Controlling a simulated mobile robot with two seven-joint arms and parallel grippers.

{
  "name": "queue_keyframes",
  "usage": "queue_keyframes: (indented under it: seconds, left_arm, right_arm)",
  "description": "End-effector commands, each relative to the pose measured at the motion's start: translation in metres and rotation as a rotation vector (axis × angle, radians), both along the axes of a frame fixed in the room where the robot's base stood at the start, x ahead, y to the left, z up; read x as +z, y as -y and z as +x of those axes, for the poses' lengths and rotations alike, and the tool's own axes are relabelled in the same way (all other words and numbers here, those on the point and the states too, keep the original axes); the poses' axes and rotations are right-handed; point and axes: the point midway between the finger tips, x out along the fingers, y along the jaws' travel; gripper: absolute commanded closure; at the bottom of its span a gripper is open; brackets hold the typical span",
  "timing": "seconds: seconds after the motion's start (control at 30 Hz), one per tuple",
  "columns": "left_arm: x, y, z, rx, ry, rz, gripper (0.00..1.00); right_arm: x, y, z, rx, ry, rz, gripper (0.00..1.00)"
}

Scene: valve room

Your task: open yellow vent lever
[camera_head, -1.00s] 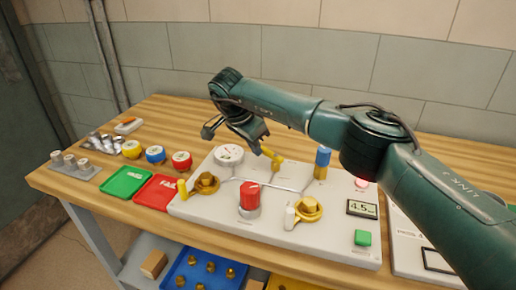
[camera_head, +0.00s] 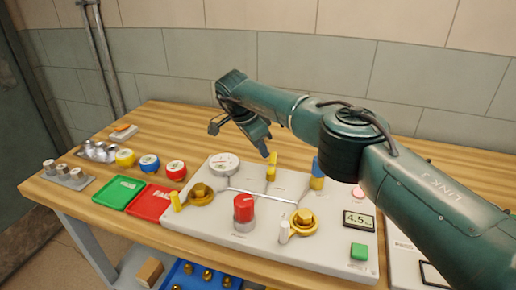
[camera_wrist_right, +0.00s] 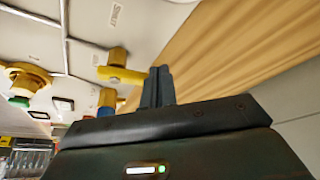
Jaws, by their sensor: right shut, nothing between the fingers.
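The yellow vent lever (camera_head: 272,167) stands on the white panel (camera_head: 215,233), behind the red knob. Its handle points toward the back of the panel in the head view. My right gripper (camera_head: 266,154) is shut and empty, with its fingertips right beside the far end of the handle. In the right wrist view the yellow lever (camera_wrist_right: 122,74) reaches up to the closed fingers (camera_wrist_right: 158,87); I cannot tell whether they touch. My left gripper is not in view.
The panel also carries a white gauge (camera_head: 223,165), red knob (camera_head: 243,210), blue-topped post (camera_head: 318,172), brass valves (camera_head: 200,194) and a display (camera_head: 358,220). Green (camera_head: 118,190) and red (camera_head: 150,203) trays lie to the left. The wall is behind the table.

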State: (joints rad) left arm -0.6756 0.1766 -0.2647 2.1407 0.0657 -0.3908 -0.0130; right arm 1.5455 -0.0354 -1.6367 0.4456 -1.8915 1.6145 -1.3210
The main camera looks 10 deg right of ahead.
Motion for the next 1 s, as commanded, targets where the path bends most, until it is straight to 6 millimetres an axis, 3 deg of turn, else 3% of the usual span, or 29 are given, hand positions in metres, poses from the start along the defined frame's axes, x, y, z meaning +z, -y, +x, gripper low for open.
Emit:
queue_keyframes:
  seconds: [1.0]
  left_arm:
    - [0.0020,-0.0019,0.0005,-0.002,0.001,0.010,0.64]
  right_arm:
    - [0.0004,0.0086,0.0010,0.001,0.000,-0.001,1.00]
